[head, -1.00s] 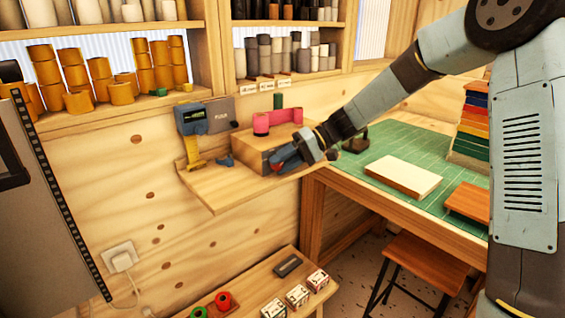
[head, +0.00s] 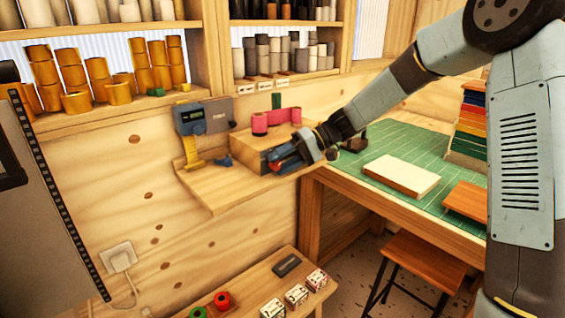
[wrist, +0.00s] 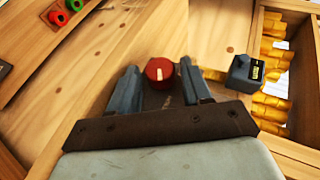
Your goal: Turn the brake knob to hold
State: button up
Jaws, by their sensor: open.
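The red brake knob (wrist: 160,69) shows in the wrist view, with a pale pointer mark standing almost upright in the picture. It sits on the side of a wooden block (head: 240,139) on the wall shelf. My gripper (wrist: 158,76) is open, with one finger on each side of the knob. Gaps show between the fingers and the knob, though I cannot tell its depth between them. In the head view my gripper (head: 284,163) is at the block's front right and mostly hides the knob. Marks below the knob are too small to read.
A blue-grey device (head: 203,117) stands left of the block, and pink rolls (head: 268,121) stand on top of it. The shelf's front left (head: 212,192) is bare. A green-topped table (head: 410,150) is at the right. A low bench (head: 250,292) with small boxes is below.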

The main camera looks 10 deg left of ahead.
jog(key=shift+f, duration=0.1)
jog(key=shift+s+a+t+h, duration=0.1)
jog(key=shift+s+t+h, duration=0.05)
jog(key=shift+t+h, duration=0.35)
jog(key=t+h, duration=0.1)
jog(key=n+t+h, duration=0.1)
jog(key=shift+s+a+r+t, duration=0.1)
jog(key=shift+r+t, duration=0.25)
jog(key=shift+t, duration=0.05)
jog(key=shift+s+a+r+n+t+h, duration=0.15)
jog(key=shift+n+t+h, duration=0.15)
jog(key=shift+t+h, duration=0.45)
jog(key=shift+s+a+n+t+h, duration=0.1)
jog(key=shift+n+t+h, duration=0.2)
jog(key=shift+t+h, duration=0.4)
jog(key=shift+s+t+h, duration=0.15)
jog(key=shift+t+h, duration=0.5)
jog(key=shift+a+t, duration=0.1)
jog(key=shift+t, duration=0.2)
jog(key=v, duration=1.4)
jog(key=s+d+r+m+t+h, duration=0.1)
jog(key=s+d+m, duration=0.1)
jog(key=d, duration=0.8)
jog(key=s+d+r+m+h, duration=0.1)
jog(key=s+d, duration=0.4)
jog(key=d, duration=0.5)
jog(key=shift+d+m+t, duration=0.4)
jog(key=shift+m, duration=0.5)
